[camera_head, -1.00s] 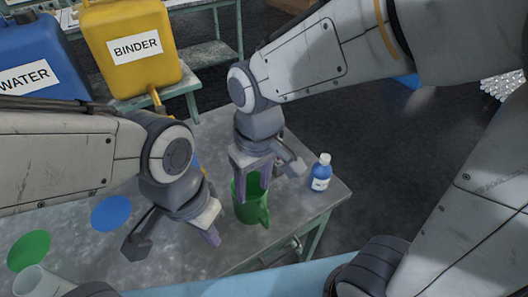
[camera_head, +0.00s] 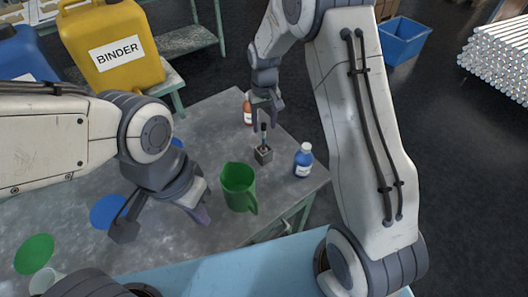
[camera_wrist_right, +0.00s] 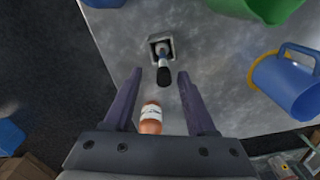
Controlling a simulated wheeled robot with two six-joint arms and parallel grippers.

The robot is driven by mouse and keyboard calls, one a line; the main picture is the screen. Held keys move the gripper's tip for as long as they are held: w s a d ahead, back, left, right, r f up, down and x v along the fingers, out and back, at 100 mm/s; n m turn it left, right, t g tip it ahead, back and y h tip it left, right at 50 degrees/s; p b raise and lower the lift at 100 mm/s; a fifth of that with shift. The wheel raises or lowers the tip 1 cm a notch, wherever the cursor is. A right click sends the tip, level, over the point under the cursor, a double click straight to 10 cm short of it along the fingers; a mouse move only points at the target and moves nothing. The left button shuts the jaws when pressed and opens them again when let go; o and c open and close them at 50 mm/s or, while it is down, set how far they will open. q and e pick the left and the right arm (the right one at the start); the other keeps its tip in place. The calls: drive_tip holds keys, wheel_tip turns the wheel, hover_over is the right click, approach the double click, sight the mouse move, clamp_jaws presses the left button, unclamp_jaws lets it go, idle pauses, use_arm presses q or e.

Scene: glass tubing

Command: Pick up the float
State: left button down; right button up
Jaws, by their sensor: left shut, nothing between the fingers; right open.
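A slender upright tool with a dark top (camera_head: 263,133), which may be the float, stands in a small grey block holder (camera_head: 264,155) on the table. In the right wrist view its black end (camera_wrist_right: 164,77) shows between my open fingers, with the holder (camera_wrist_right: 155,42) just beyond. My right gripper (camera_head: 268,112) is open and empty, pointing down above and close to the tool; the gap cannot be judged. My left gripper (camera_head: 203,215) is shut and empty, left of the green pitcher (camera_head: 238,187).
A blue bottle (camera_head: 303,162) stands right of the holder. An orange bottle (camera_head: 247,112) stands behind it, beside my right gripper. A blue mug (camera_wrist_right: 287,82) shows in the wrist view. Blue and green discs (camera_head: 108,212) (camera_head: 34,253) lie at left.

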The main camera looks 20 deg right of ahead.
sight(264, 143)
drive_tip(key=f, duration=0.1)
drive_tip(key=f+p, duration=0.1)
drive_tip(key=f, duration=0.2)
drive_tip(key=shift+s+a+f+p, duration=0.2)
drive_tip(key=shift+s+p, duration=0.1)
drive_tip(key=shift+p, duration=0.05)
drive_tip(key=shift+f, duration=0.3)
clamp_jaws()
idle(0.8)
